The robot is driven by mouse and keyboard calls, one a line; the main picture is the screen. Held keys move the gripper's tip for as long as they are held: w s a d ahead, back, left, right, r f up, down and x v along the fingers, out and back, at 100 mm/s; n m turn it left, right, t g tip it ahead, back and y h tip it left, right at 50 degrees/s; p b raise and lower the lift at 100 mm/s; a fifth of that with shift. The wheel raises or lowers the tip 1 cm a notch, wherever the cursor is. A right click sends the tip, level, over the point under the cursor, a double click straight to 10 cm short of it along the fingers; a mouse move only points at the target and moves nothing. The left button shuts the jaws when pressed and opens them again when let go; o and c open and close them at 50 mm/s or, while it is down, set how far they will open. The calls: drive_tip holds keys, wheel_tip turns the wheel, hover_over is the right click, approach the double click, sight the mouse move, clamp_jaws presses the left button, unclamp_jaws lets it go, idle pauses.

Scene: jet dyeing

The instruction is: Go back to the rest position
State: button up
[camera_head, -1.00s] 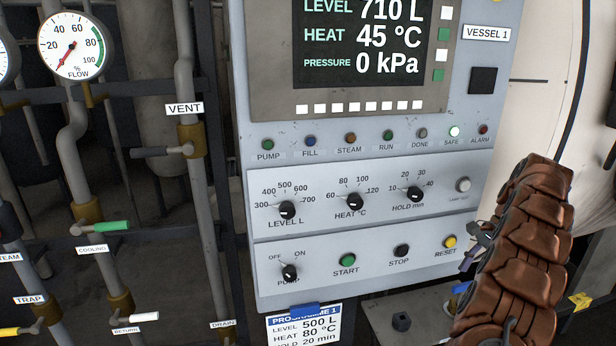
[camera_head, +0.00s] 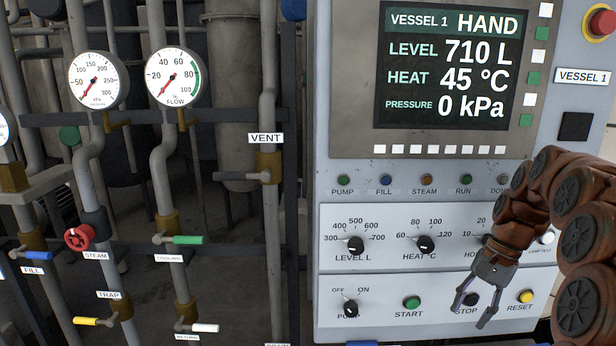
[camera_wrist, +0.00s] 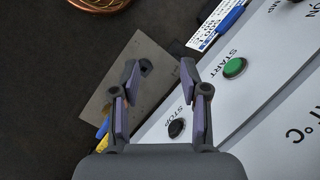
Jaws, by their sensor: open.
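My gripper (camera_head: 474,303) is open and empty in front of the lower part of the control panel (camera_head: 330,275), close to the black STOP button (camera_head: 472,299). My brown arm comes in from the right and covers part of the HOLD knob and the ALARM end of the lamp row. In the wrist view the open fingers (camera_wrist: 157,85) show the STOP button (camera_wrist: 177,128) and the green START button (camera_wrist: 235,67) at the right. Nothing is between the fingers.
The screen (camera_head: 447,65) reads HAND, 710 L, 45 °C, 0 kPa. A red emergency button (camera_head: 602,22) is at upper right. Pipes with a red STEAM wheel (camera_head: 79,237), a green COOLING handle (camera_head: 188,240) and gauges (camera_head: 173,77) stand at left.

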drive_tip(key=s+a+r+n+h+p, duration=0.1)
drive_tip(key=s+a+n, duration=0.2)
drive_tip(key=s+a, duration=0.4)
drive_tip(key=s+a+n+h+p, duration=0.1)
drive_tip(key=s+a+n, duration=0.3)
drive_tip(key=s+a, duration=0.4)
drive_tip(key=s, duration=0.5)
drive_tip(key=shift+a+r+g+h+p, duration=0.2)
drive_tip(key=shift+r+g+h+p, duration=0.1)
drive_tip(key=shift+r+h, duration=0.1)
drive_tip(key=s+f+n, duration=0.1)
drive_tip(key=s, duration=0.2)
drive_tip(key=s+f+n, duration=0.1)
drive_tip(key=s, duration=0.2)
drive_tip(key=s+f+h+p, duration=0.1)
drive_tip(key=s, duration=0.1)
drive_tip(key=shift+s+a+n, duration=0.3)
drive_tip(key=shift+s+n, duration=0.1)
